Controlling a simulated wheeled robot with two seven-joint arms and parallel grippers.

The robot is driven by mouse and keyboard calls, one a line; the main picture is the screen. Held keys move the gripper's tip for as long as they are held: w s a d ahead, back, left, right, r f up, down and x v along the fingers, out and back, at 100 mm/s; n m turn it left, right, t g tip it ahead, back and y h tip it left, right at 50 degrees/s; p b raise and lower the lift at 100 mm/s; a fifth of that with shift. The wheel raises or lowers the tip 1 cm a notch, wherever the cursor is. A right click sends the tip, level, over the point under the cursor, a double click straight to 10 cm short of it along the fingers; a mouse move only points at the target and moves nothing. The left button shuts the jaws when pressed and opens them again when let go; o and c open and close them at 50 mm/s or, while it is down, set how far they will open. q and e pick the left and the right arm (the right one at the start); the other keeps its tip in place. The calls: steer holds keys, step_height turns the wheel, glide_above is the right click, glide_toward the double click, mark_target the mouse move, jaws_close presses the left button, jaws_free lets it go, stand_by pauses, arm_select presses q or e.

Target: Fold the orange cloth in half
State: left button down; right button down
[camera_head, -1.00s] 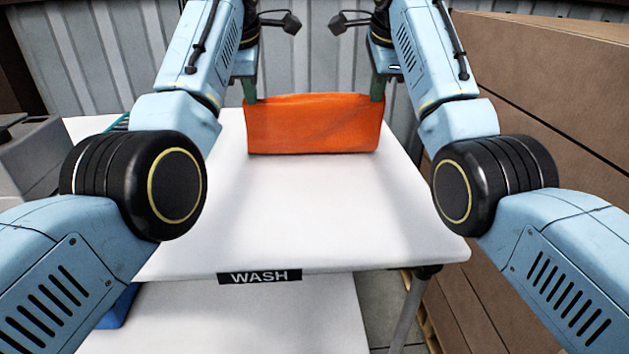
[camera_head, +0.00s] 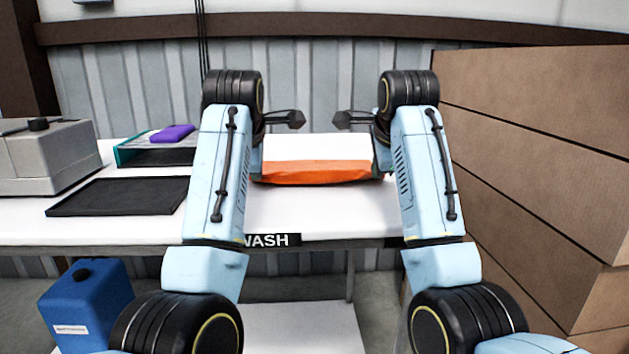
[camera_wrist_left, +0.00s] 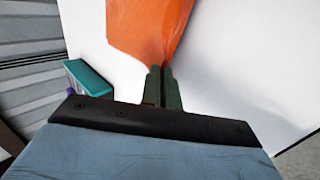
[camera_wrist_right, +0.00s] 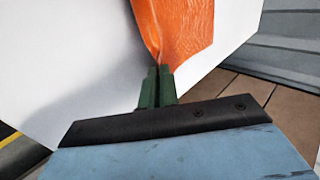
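The orange cloth (camera_head: 315,173) shows between my two arms in the head view, as a low, wide band at the white table (camera_head: 310,220). Part of it is hidden behind the arms. In the left wrist view my left gripper (camera_wrist_left: 162,72) is shut on one corner of the cloth (camera_wrist_left: 150,28), which bunches at the fingertips. In the right wrist view my right gripper (camera_wrist_right: 158,72) is shut on the other corner of the cloth (camera_wrist_right: 180,30). In the head view the right fingers (camera_head: 377,172) are partly hidden by the arm. I cannot tell how much cloth touches the table.
A black tray (camera_head: 118,196), a grey machine (camera_head: 45,158) and a teal-edged box (camera_head: 150,153) with a purple item (camera_head: 173,133) are on the left. Large cartons (camera_head: 530,170) stand close on the right. The table front is clear.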

arm_select(q)
steer(key=shift+s+f, duration=0.15)
steer(key=shift+f, duration=0.05)
arm_select(e)
steer(key=shift+s+f, duration=0.15)
steer(key=shift+f, duration=0.05)
arm_select(q)
steer(key=c, duration=1.3)
jaws_free()
arm_select(e)
steer(key=c, duration=1.3)
jaws_free()
arm_select(q)
steer(key=shift+r, duration=0.1)
arm_select(e)
steer(key=shift+r, duration=0.1)
arm_select(q)
steer(key=v, duration=1)
steer(key=shift+w+r, duration=0.2)
steer(key=shift+r, duration=0.35)
arm_select(e)
steer(key=v, duration=1)
steer(key=shift+w+r, duration=0.2)
steer(key=shift+r, duration=0.35)
